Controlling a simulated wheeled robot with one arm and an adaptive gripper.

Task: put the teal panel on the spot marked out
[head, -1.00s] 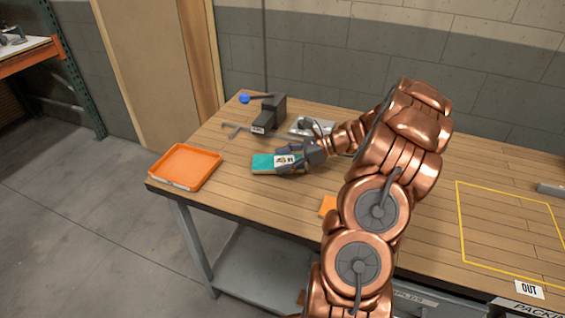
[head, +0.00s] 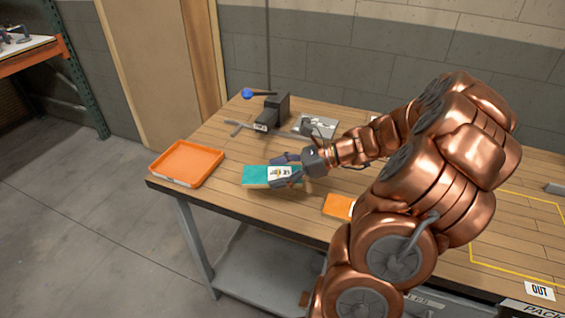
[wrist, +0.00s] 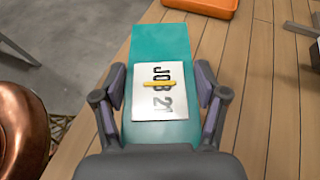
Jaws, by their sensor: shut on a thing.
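The teal panel (head: 256,176) is a flat slab with a white "JOB 21" label and a small yellow strip on it. It also shows in the wrist view (wrist: 160,42), its far end reaching out past my fingers. My gripper (head: 287,171) is shut on the panel, one finger on each long side, as the wrist view also shows (wrist: 160,92). The panel is level over the left part of the table; its height above the top is hard to tell. The spot outlined in yellow (head: 522,238) lies at the right, partly hidden by my arm. A white "OUT" card (head: 540,291) is by its front edge.
An orange tray (head: 165,177) stands at the table's left corner. An orange piece (head: 338,206) lies near the front edge, partly behind my arm. A dark grey device (head: 275,110), a blue knob (head: 248,94) and a metal plate (head: 318,125) are at the back.

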